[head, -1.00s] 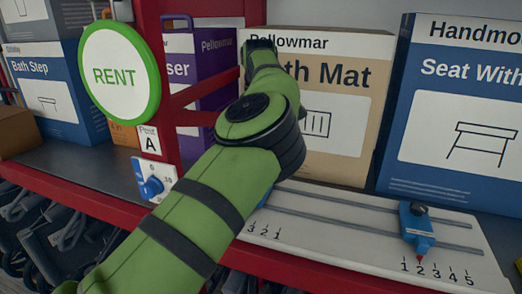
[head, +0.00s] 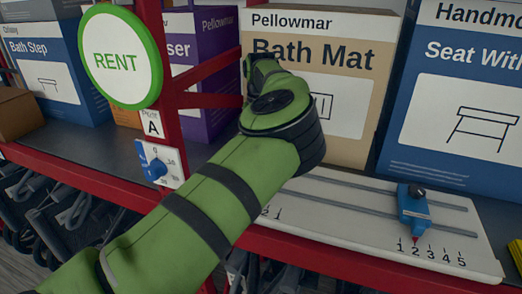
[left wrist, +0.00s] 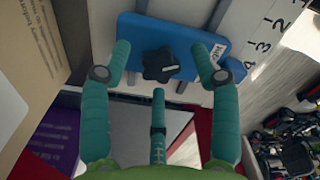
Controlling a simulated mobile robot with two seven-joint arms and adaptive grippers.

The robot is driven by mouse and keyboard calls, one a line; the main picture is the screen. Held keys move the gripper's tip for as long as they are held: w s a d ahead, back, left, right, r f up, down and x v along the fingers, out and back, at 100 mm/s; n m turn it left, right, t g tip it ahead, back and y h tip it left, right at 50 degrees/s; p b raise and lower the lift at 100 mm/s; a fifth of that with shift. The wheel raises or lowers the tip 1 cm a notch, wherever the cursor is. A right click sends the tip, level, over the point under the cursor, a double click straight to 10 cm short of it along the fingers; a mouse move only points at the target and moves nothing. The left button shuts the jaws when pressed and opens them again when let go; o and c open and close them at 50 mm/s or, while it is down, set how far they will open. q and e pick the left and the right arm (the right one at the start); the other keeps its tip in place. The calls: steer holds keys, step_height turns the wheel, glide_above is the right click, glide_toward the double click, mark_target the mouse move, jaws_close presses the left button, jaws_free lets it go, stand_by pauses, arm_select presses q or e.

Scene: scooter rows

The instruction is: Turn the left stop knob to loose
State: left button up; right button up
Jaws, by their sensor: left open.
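In the left wrist view a blue stop (left wrist: 185,36) carries a black lobed knob (left wrist: 159,63) with a short white pointer line pointing right. A small white label with unreadable print is at the stop's right end. My left gripper (left wrist: 161,73) is open, its two side fingers on either side of the knob and the third finger below it; I cannot tell whether they touch it. In the head view this stop and my gripper's fingers are hidden behind my green arm. Another blue stop (head: 414,212) with a black knob sits at the right of the railed board, near mark 2.
The white board (head: 340,205) with two grey rails and numbers lies on the shelf. Behind it stand a Bath Mat box (head: 345,130) and a blue seat box (head: 455,130). A red post with a RENT sign (head: 115,60) and a blue dial (head: 157,166) stands left.

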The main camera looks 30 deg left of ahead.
arm_select(q)
steer(key=c, duration=1.1)
steer(key=shift+c, duration=0.2)
steer(key=n+b, duration=0.1)
steer(key=n, duration=0.3)
steer(key=shift+f, duration=0.1)
steer(key=n, duration=0.2)
steer(key=shift+n+b, duration=0.3)
steer(key=shift+n, duration=0.1)
steer(key=n, duration=0.2)
steer(key=shift+n, duration=0.4)
steer(key=n, duration=0.6)
steer(key=n+p, duration=0.1)
steer(key=n, duration=0.4)
steer(key=shift+n, duration=0.4)
arm_select(e)
steer(key=shift+s+a+f, duration=0.1)
steer(key=shift+s+f, duration=0.3)
